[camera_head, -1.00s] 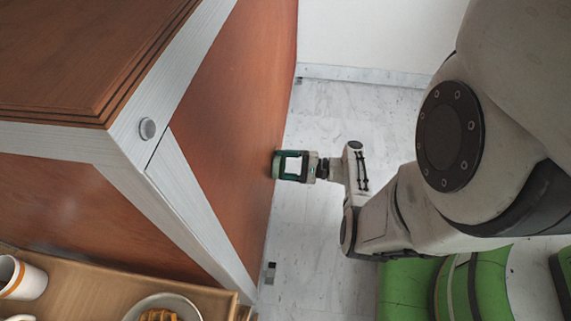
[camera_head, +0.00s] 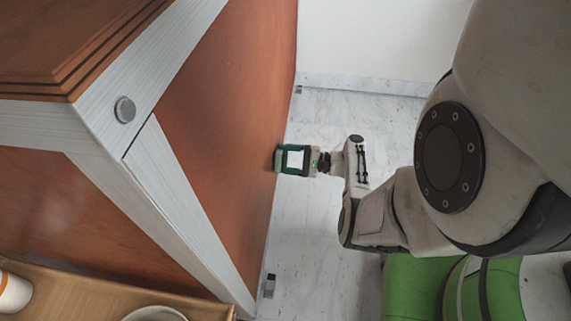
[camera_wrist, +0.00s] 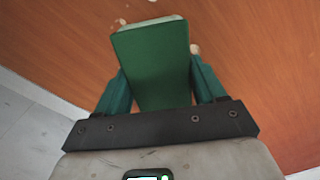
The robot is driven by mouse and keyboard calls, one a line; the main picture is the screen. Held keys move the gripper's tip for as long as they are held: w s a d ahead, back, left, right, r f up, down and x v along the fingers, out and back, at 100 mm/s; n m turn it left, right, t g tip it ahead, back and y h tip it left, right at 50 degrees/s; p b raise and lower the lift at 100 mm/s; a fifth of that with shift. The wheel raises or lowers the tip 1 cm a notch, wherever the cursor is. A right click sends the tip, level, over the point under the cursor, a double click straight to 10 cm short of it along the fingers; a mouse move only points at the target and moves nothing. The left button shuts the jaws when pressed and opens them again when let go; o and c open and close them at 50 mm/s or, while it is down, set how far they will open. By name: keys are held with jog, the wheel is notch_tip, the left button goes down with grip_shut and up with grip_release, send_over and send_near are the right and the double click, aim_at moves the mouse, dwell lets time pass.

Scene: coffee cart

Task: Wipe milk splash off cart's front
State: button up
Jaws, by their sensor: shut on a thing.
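The cart's front panel (camera_head: 225,115) is reddish-brown wood with a pale metal frame (camera_head: 160,165). My gripper (camera_head: 286,160) is at the panel's right side in the head view. In the wrist view its two green fingers are shut on a flat green block with a pale far edge, the wiping sponge (camera_wrist: 152,65). The sponge's far edge is at the panel, and seems to touch it. Small pale milk spots (camera_wrist: 122,21) show on the wood beside and beyond the sponge, with another at its right edge (camera_wrist: 195,48). The sponge hides the wood beneath it.
A wooden tray (camera_head: 100,292) with a white cup (camera_head: 12,293) and a plate or bowl (camera_head: 155,314) is at the lower left. The cart's wooden top (camera_head: 70,40) is at the upper left. Pale floor (camera_head: 320,115) lies open between the cart and my arm.

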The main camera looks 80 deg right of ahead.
aim_at(283, 172)
jog(key=shift+w+d+f+b, duration=0.1)
jog(key=shift+w+d+b, duration=0.1)
jog(key=shift+d+b, duration=0.7)
jog(key=shift+d+p, duration=0.35)
jog(key=shift+a+r+p, duration=0.15)
jog(key=shift+a+p, duration=0.45)
jog(key=shift+a, duration=0.15)
jog(key=shift+a+r+p, duration=0.1)
jog(key=shift+a+p, duration=0.5)
jog(key=shift+a, duration=0.15)
jog(key=shift+s+a+f, duration=0.1)
jog(key=shift+a+f, duration=0.05)
jog(key=shift+a, duration=0.4)
jog(key=shift+s+a+p, duration=0.15)
jog(key=shift+a+p, duration=1.3)
jog(key=shift+a, duration=0.5)
jog(key=shift+s, duration=0.1)
